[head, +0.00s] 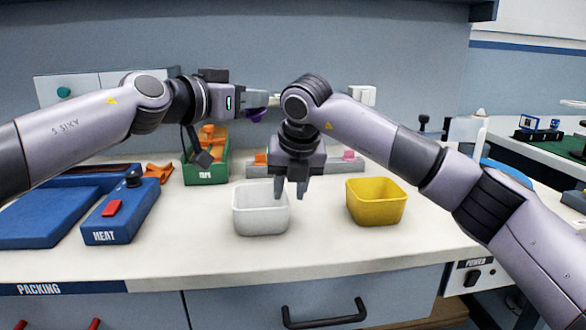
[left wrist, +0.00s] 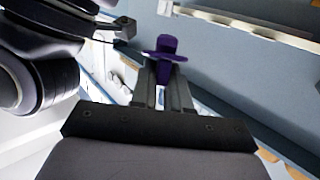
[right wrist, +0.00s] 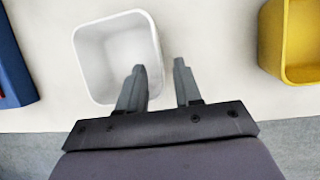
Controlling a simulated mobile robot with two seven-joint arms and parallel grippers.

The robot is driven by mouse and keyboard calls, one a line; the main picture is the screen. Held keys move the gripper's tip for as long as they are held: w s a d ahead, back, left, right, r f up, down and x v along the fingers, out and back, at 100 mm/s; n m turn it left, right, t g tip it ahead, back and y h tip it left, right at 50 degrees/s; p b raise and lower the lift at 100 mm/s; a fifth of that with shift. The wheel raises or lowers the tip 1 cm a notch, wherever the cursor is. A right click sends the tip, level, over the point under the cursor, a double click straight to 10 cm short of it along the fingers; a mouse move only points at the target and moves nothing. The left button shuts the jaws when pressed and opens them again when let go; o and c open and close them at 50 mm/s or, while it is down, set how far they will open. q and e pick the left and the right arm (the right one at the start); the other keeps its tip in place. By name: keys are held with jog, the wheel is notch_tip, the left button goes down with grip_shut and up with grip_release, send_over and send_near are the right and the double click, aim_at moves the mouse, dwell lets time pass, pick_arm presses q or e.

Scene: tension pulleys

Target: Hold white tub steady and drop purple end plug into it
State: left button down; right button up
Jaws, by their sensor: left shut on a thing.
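The white tub (head: 260,222) stands empty on the bench in the head view. It also shows in the right wrist view (right wrist: 90,45). My left gripper (head: 266,100) is up behind and above the tub. It is shut on the purple end plug (left wrist: 166,50), a flanged piece held between the fingertips in the left wrist view. In the head view the plug (head: 256,115) is partly hidden below the fingers. My right gripper (head: 291,188) points down at the tub's right rim. Its fingers (right wrist: 160,85) are apart, with the tub's right wall near the left finger; contact cannot be told.
A yellow tub (head: 376,215) stands right of the white one. A green bin (head: 206,172) with orange parts and a grey tray (head: 350,164) stand behind. A blue heat unit (head: 118,215) is at left. The bench front is clear.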

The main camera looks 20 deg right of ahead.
aim_at(286, 203)
jog(key=shift+x, duration=2.5)
jog(key=shift+a, duration=0.1)
grip_shut()
